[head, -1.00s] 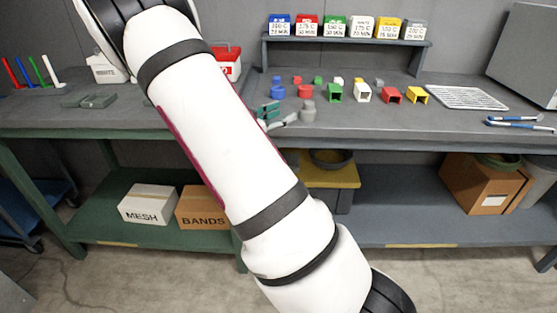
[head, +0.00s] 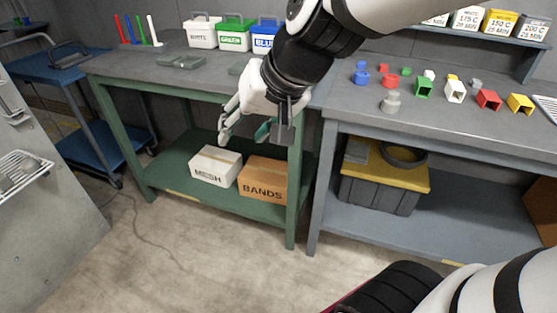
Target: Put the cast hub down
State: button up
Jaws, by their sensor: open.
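A grey stepped round piece, which looks like the cast hub (head: 390,103), stands upright near the front edge of the grey bench (head: 440,118). Nothing touches it. My gripper (head: 243,134) is open, with nothing visible between its white and teal fingers. It hangs in front of the green table and the gap between the tables, to the left of the hub and well apart from it.
Small coloured blocks and square tubes, such as the green tube (head: 424,87), stand behind and right of the hub. The green table (head: 190,78) holds labelled tubs. Boxes marked MESH (head: 215,165) and BANDS (head: 263,180) sit on its lower shelf.

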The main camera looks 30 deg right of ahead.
jog(key=s+d+f+n+g+h, duration=0.1)
jog(key=s+g, duration=0.1)
jog(key=s, duration=0.8)
jog(key=s+d+f+n+g+h, duration=0.1)
jog(key=s+n+g, duration=0.1)
jog(key=s, duration=0.9)
jog(key=shift+s+g+h, duration=0.15)
jog(key=shift+g+h, duration=0.15)
jog(key=shift+g, duration=0.4)
notch_tip(320, 180, up, 16)
jog(key=t+p, duration=0.3)
jog(key=p, duration=1.1)
jog(key=shift+p, duration=0.35)
